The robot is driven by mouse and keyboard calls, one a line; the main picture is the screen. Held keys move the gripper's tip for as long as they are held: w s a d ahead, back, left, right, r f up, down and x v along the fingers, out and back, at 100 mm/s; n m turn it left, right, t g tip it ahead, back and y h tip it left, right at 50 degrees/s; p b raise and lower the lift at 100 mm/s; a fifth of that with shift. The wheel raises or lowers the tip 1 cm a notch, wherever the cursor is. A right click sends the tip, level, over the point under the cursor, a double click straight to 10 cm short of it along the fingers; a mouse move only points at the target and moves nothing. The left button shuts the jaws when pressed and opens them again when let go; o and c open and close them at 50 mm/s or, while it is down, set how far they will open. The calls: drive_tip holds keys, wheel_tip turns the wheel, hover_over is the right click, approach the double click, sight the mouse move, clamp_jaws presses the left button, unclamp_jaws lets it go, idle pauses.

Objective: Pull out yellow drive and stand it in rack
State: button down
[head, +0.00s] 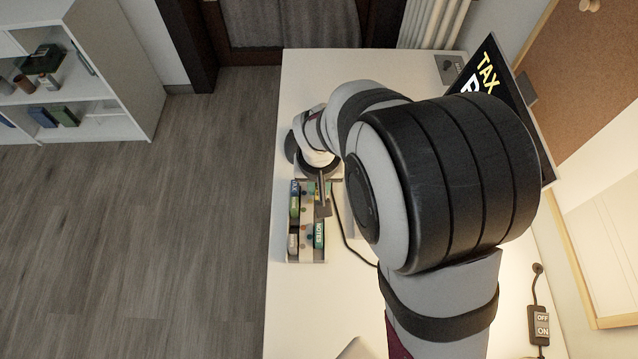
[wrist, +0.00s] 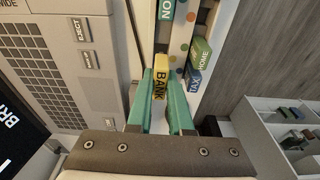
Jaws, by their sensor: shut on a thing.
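The yellow drive, labelled BANK (wrist: 160,79), is between the teal fingertips of my gripper (wrist: 160,88) in the wrist view. My gripper is shut on it. The drive's end is at the near end of the rack (wrist: 182,42); I cannot tell whether it touches the rack or hangs above it. In the head view the rack (head: 307,253) stands near the desk's left edge, and my gripper (head: 322,205) is over its far part. The yellow drive is not clear there.
The rack holds a teal NOTES drive (head: 318,235), a green HOME drive (wrist: 202,52) and a blue TAX drive (wrist: 194,79). A beige computer case (wrist: 62,60) with EJECT buttons is beside it. A dark screen (head: 495,75) stands at the desk's right. A black cable (head: 345,232) runs beside the rack.

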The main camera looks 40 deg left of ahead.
drive_tip(key=shift+f, duration=1.8)
drive_tip(key=c, duration=0.9)
unclamp_jaws()
drive_tip(key=shift+o, duration=0.7)
drive_tip(key=shift+r, duration=0.15)
wheel_tip(320, 180, up, 15)
drive_tip(key=s+d, duration=0.1)
drive_tip(key=shift+s+d+r, duration=0.2)
drive_tip(key=shift+s+d, duration=0.1)
drive_tip(key=shift+s, duration=0.05)
